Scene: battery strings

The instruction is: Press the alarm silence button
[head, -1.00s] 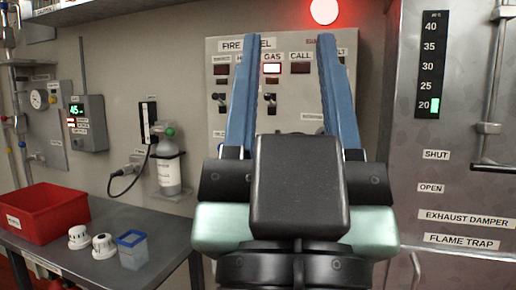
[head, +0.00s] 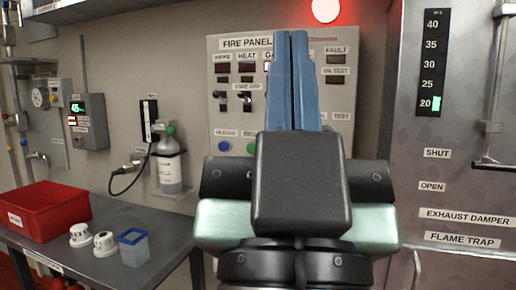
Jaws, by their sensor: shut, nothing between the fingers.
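The grey fire panel (head: 232,108) is on the wall ahead, with indicator windows labelled SMOKE, HEAT and FAULT, toggle switches, and a blue button (head: 223,146) and a green button (head: 252,147) low on its left. Small labels beside the buttons are too blurred to read surely, so I cannot tell which is alarm silence. My gripper (head: 291,35) is in front of the panel, its two blue fingers together with nothing between them. It hides the panel's middle. I cannot tell whether the fingertips touch the panel.
A red lamp (head: 326,10) glows above the panel. A grey cabinet (head: 398,138) with damper labels stands at right. At left, a bench (head: 155,231) holds a red bin (head: 45,209), white caps and a blue-rimmed cup (head: 133,247). A gas bottle (head: 170,168) hangs on the wall.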

